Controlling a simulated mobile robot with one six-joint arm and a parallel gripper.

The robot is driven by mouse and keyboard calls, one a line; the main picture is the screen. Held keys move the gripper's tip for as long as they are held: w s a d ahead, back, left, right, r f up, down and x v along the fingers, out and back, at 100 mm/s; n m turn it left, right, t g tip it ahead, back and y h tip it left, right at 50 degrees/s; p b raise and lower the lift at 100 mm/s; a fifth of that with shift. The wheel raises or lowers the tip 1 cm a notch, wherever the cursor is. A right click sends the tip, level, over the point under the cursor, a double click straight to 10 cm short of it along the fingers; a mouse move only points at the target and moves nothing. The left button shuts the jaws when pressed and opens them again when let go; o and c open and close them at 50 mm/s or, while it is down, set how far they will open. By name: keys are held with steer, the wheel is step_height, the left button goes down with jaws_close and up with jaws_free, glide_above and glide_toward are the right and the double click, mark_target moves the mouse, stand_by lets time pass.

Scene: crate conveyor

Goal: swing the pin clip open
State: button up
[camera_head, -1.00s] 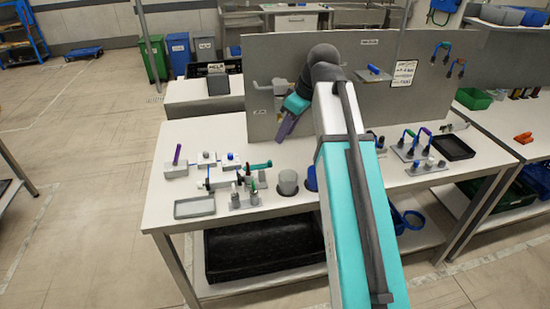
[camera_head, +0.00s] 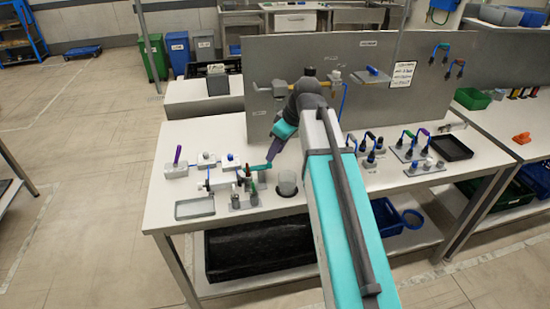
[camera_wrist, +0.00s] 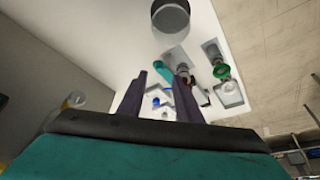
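My gripper (camera_head: 271,158) points down at the fixture group on the left half of the table. In the wrist view its two purple fingers (camera_wrist: 160,90) are apart, with nothing held between them. A teal handle (camera_head: 261,167) sticks out to the right from a grey fixture block; it shows just beyond the fingertips in the wrist view (camera_wrist: 162,71). I cannot tell whether finger and handle touch. Small red and green parts (camera_head: 248,172) stand beside it. I cannot tell for sure which small part is the pin clip; it may be partly hidden by the fingers.
A shallow grey tray (camera_head: 195,207) lies at the front left. A block with a purple lever (camera_head: 177,155) is further left. The upright grey panel (camera_head: 420,70) closes off the back.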

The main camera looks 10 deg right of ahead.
steer(key=shift+p+x, duration=0.35)
steer(key=shift+x, duration=2.15)
jaws_close()
steer(key=shift+s+d, duration=0.1)
steer(key=shift+d, duration=0.05)
